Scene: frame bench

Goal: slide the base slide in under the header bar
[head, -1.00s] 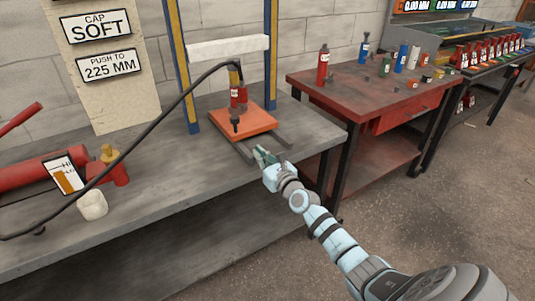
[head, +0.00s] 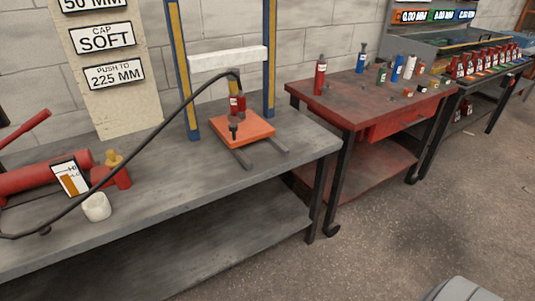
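The base slide (head: 255,133) is an orange plate on two dark rails that stick out toward the front of the bench. A red cylinder (head: 241,104) with a yellow top stands on it, and a dark knob (head: 234,131) sits near its front. The header bar (head: 215,61) is white and spans the two blue and yellow posts. The cylinder shows below the bar with a gap between; I cannot tell exactly how centred it is. A black hose (head: 160,128) runs to the cylinder top.
At left on the grey bench (head: 165,178) are a red pump (head: 40,180) with a gauge card and a white block (head: 97,207). Signs (head: 103,38) hang on a board. A red table (head: 345,99) with bottles and small parts stands to the right.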

